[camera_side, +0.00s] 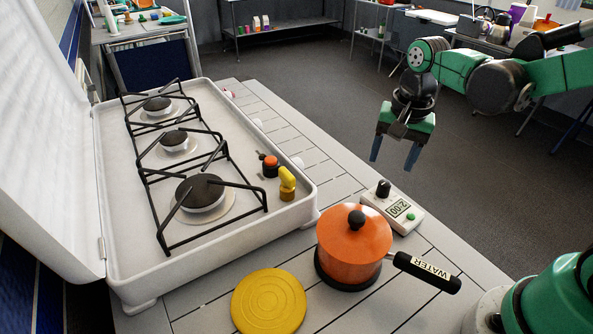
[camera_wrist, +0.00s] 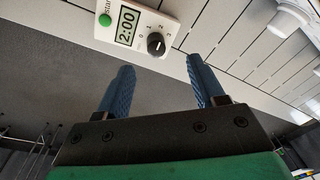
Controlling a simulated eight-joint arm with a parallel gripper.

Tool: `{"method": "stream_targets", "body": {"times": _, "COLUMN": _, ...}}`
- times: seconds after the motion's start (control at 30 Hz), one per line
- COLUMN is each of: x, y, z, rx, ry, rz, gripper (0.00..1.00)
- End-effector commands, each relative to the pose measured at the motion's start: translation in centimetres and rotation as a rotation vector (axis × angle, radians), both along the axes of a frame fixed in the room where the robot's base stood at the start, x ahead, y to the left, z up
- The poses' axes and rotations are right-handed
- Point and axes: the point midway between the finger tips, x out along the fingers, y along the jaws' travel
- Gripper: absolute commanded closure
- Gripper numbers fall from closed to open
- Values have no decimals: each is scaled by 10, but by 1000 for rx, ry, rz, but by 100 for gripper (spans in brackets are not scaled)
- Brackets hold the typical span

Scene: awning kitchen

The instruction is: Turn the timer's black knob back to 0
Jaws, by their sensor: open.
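The white timer (camera_side: 404,213) lies on the slatted table beside the orange pot, with a display reading 2:00 and a green button. Its black knob (camera_side: 383,189) stands at the end nearer the stove. In the wrist view the timer (camera_wrist: 121,42) is at the top, and its knob (camera_wrist: 156,44) has a pale pointer mark and printed numbers 0 to 3 around it. My gripper (camera_side: 396,155) is open and empty, with blue fingers pointing down, above and behind the timer in the side view. In the wrist view its fingertips (camera_wrist: 159,65) are apart, with the knob beyond the gap.
An orange pot (camera_side: 352,245) with a lid and a black WATER handle (camera_side: 428,272) stands close to the timer. A yellow disc (camera_side: 268,301) lies in front.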

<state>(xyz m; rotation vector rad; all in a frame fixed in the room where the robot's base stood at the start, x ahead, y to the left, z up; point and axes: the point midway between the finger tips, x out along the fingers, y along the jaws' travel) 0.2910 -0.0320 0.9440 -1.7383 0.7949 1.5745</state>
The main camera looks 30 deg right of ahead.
Motion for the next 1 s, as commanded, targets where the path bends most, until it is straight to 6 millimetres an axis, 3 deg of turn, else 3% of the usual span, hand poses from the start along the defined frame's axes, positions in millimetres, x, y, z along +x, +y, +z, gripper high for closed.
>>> {"method": "stream_targets", "body": {"times": 0.2, "x": 5, "y": -6, "z": -15, "rx": 18, "ry": 89, "rz": -163, "gripper": 38}}
{"method": "stream_targets", "body": {"times": 0.7, "x": 5, "y": -6, "z": -65, "rx": 19, "ry": 93, "rz": -171, "gripper": 38}}
{"method": "stream_targets", "body": {"times": 1.0, "x": 5, "y": -6, "z": -71, "rx": 18, "ry": 93, "rz": -170, "gripper": 38}}
